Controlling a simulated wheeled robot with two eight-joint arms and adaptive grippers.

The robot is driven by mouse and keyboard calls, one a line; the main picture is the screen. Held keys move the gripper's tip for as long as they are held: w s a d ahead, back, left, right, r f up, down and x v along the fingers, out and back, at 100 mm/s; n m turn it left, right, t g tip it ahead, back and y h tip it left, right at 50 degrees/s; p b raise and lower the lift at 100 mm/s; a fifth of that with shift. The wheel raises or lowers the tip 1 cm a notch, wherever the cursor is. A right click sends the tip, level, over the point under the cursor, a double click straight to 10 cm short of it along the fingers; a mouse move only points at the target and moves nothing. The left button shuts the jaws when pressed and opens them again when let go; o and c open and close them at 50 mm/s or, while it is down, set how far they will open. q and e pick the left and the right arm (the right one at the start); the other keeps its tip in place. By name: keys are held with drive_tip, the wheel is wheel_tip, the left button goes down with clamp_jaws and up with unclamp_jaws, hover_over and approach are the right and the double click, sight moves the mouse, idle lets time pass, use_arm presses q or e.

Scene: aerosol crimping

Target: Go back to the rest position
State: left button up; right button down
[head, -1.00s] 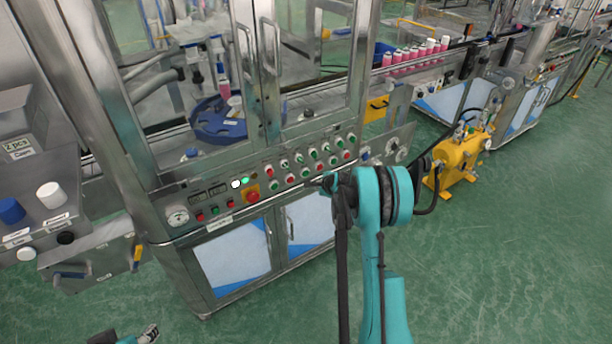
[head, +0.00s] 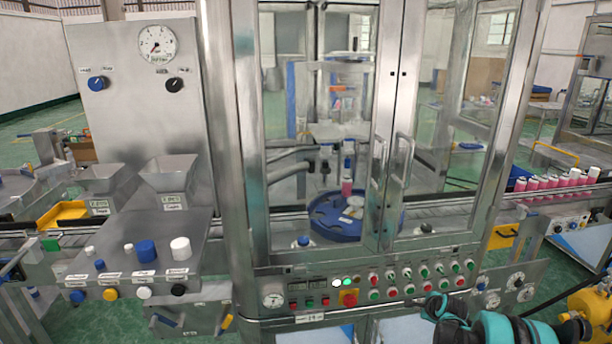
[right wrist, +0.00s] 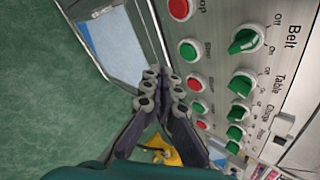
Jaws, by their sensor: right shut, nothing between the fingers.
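My right gripper shows at the lower right of the head view (head: 436,306), with my teal and black arm behind it. It is in front of the lower edge of the control panel (head: 334,316). In the right wrist view the dark fingers of my right gripper (right wrist: 161,92) are together and empty. They appear beside the panel's red and green controls, and I cannot tell whether they touch it. My left gripper is out of view.
The glass-doored machine encloses a blue round table (head: 336,222). A pressure gauge (head: 157,44) and two hoppers (head: 168,175) stand left. Pink cans (head: 556,182) line the conveyor at right. A yellow pump (head: 590,308) stands at the lower right. Green floor shows beside the machine.

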drive_tip(key=s+a+r+n+g, duration=0.1)
drive_tip(key=s+a+r+n, duration=1)
drive_tip(key=s+a+r, duration=0.45)
drive_tip(key=s+a+n, duration=0.5)
drive_tip(key=s+n, duration=0.1)
drive_tip(key=s, duration=0.4)
drive_tip(key=s+a+n+g+y, duration=0.1)
drive_tip(key=s+a+n, duration=0.4)
drive_tip(key=s, duration=0.5)
drive_tip(key=shift+s+n, duration=0.25)
drive_tip(key=shift+n, duration=0.65)
drive_tip(key=shift+r, duration=0.1)
